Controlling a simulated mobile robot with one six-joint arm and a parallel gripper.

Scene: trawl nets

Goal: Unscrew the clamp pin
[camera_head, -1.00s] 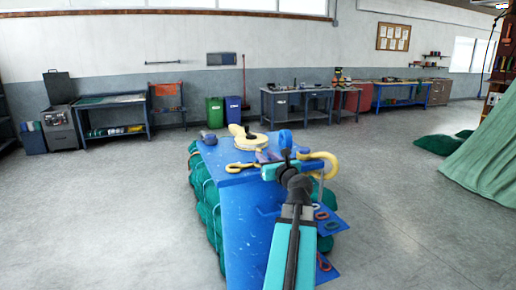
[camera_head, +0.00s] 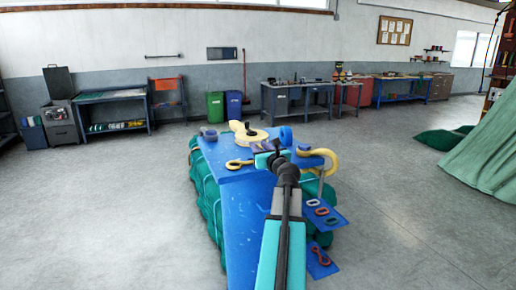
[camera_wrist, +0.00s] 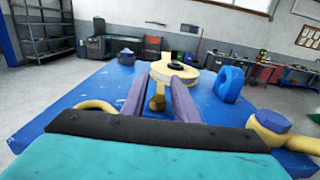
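A blue bench (camera_head: 245,215) bears yellow fittings. A round yellow piece (camera_head: 247,136) with a dark part on top stands at its far side; it also shows ahead in the wrist view (camera_wrist: 160,71). I cannot tell which part is the clamp pin. My gripper (camera_wrist: 157,78) has two purple fingers, apart, pointing toward the round piece. A narrow yellow part (camera_wrist: 157,98) shows between them; contact cannot be told. In the head view my gripper (camera_head: 264,147) is above the bench top, partly hidden by my arm.
A blue ring (camera_wrist: 229,84) stands right of my fingers. A yellow hook (camera_head: 327,158) is at the bench's right edge, and a yellow looped piece (camera_head: 238,164) at the left front. A purple-blue piece (camera_head: 209,134) is at the far left. Green netting (camera_head: 206,195) hangs along the side.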

